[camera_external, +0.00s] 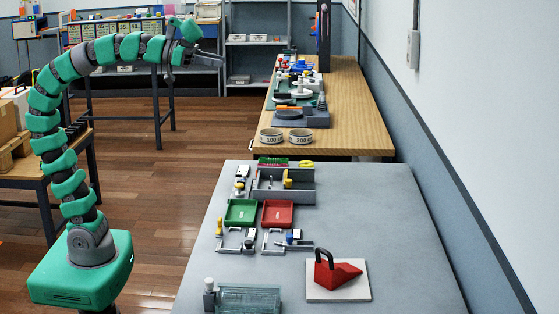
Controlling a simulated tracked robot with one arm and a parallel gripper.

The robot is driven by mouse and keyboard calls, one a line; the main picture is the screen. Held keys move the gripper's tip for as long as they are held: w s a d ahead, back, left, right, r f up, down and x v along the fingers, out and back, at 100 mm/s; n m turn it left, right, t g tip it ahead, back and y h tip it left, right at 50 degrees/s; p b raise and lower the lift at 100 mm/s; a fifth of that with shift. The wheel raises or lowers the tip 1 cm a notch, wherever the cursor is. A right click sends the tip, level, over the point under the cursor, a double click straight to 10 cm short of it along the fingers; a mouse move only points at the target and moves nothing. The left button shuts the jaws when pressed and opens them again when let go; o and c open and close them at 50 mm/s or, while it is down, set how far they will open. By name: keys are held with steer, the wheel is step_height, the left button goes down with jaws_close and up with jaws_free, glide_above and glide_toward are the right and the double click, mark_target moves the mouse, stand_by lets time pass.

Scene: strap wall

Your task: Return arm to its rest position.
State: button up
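My green and grey segmented arm rises from its green base at the lower left and arches over to the right in the external view. My gripper (208,61) is at the arm's end, high above the floor, left of the grey table and near the back shelves in the picture. It points right. Its fingers are small and dark here, and I cannot tell how far apart they are. I see nothing clearly held in it.
A grey table (390,210) holds a green tray (240,212), a red tray (278,213), a red wedge with a black handle (337,272) and a clear box (248,298). A wooden bench (350,110) stands behind. Boxes (8,120) sit on the left. Open floor (150,190) lies between.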

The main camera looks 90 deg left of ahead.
step_height(320, 180, up, 5)
steer(key=p, duration=0.5)
steer(key=shift+f, duration=0.1)
stand_by(0.8)
